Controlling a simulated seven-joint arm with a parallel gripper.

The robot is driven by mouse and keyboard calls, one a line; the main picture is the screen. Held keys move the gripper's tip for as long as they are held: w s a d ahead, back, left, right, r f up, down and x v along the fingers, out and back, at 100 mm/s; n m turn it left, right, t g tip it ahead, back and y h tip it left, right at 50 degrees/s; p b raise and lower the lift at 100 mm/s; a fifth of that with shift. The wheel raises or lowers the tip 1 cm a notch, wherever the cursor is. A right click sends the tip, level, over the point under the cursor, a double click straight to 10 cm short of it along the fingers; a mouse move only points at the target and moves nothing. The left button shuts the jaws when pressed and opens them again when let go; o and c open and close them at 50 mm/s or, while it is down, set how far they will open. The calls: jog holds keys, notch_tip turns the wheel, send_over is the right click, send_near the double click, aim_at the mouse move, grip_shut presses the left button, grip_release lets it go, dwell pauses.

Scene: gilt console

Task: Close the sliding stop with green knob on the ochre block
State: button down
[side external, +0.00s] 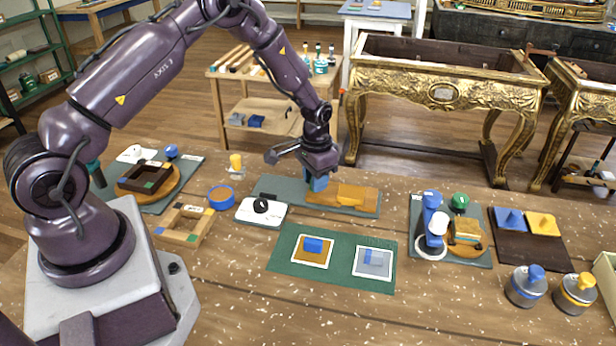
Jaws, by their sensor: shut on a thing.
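An ochre block (465,231) stands on a grey board at the right, beside a blue upright piece (431,212) with a white round part. A green knob (459,200) shows just behind this ochre block; the stop under it is too small to make out. My gripper (317,174) is well to the left of it, pointing down over another grey board at the middle back. It is shut on a small blue piece (317,184), beside the left end of a long ochre piece (345,195). Whether the blue piece touches the board is unclear.
A green mat (345,279) with two framed squares lies in front. A white box with a black knob (261,210) and a blue ring (222,197) are left of my gripper. Two grey canisters (525,288) stand front right.

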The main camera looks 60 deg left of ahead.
jog(key=c, duration=0.9)
grip_release()
notch_tip(320, 180, up, 13)
jog(key=s+d+r+t, duration=0.2)
jog(key=s+d+r, duration=0.3)
jog(key=s+r, duration=0.4)
jog(key=s+d+r+t, duration=0.3)
jog(key=s+d+r, duration=0.2)
jog(key=s+r, duration=0.5)
jog(key=s, duration=0.5)
jog(key=shift+s+d+t, duration=0.15)
jog(key=shift+s+t, duration=0.1)
jog(key=shift+t, duration=0.05)
